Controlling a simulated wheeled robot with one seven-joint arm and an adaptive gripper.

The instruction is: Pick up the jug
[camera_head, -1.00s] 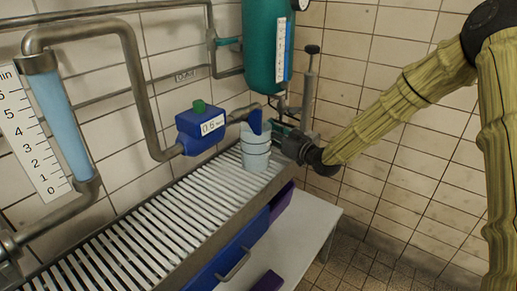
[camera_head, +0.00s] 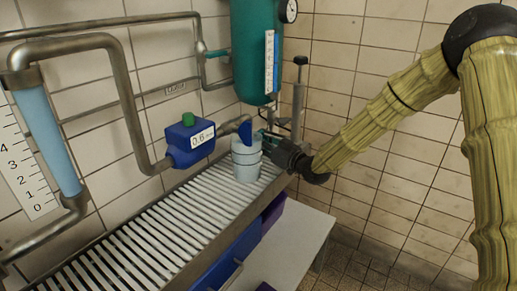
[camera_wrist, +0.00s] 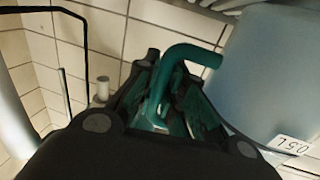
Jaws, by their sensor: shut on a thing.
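The jug (camera_head: 246,162) is a pale blue, ringed vessel standing upright at the far end of the slatted rack (camera_head: 160,225). I cannot tell whether its base touches the slats. In the wrist view the jug (camera_wrist: 265,75) fills the right side, with a "0.5 L" label low on its wall. A teal hooked handle (camera_wrist: 180,65) reaches toward the jug from between my fingers. My gripper (camera_head: 284,155) is on the right of the jug, shut on this handle; it also shows in the wrist view (camera_wrist: 165,110). The fingers partly hide the handle.
A blue box marked "0.6" (camera_head: 188,143) with a green knob is on the pipe left of the jug. A blue piece (camera_head: 245,132) is at the jug's top. A teal tank (camera_head: 255,50) hangs behind. A white bench (camera_head: 295,240) stands below right.

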